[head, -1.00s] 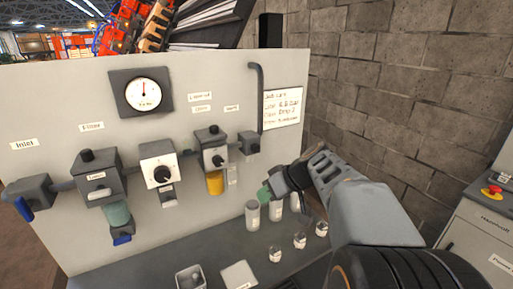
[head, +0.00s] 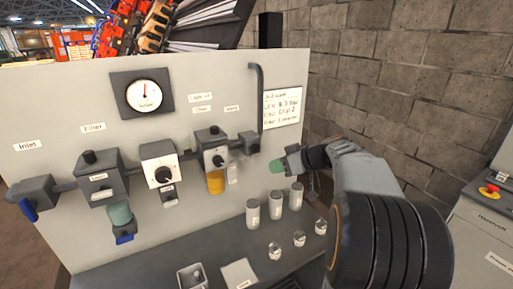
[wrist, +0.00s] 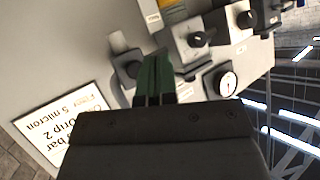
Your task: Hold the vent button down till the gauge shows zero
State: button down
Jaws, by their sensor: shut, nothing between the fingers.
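The gauge (head: 143,93) is a round white dial on a dark square plate, high on the grey panel. Its needle points about straight up; the numbers are too small to read. A label that looks like "Vent" sits above a small grey block (head: 249,143) at the right end of the row; I cannot make out its button. My gripper (head: 277,167), with green fingers, is shut and empty, right of and below that block, seemingly apart from it. In the wrist view the green fingers (wrist: 154,78) rise beside the block (wrist: 127,66), and the gauge (wrist: 226,84) is further right.
A filter (head: 98,178), a regulator (head: 160,165) and a unit with a yellow bowl (head: 212,150) line the panel left of the block. Several grey cylinders and small jars stand on the bench (head: 215,258) below. A block wall (head: 400,90) is at the right.

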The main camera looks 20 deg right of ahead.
aim_at(256, 148)
jog(key=w+p, duration=0.2)
jog(key=w, duration=0.5)
jog(key=shift+a, duration=0.45)
jog(key=shift+w, duration=0.1)
dwell(0.3)
jog(key=shift+w+f, duration=0.1)
jog(key=shift+w, duration=0.05)
dwell(1.3)
jog(key=shift+w+b, duration=0.25)
jog(key=shift+b, duration=0.2)
jog(key=shift+w+a, duration=0.1)
jog(key=shift+w, duration=0.5)
dwell(3.9)
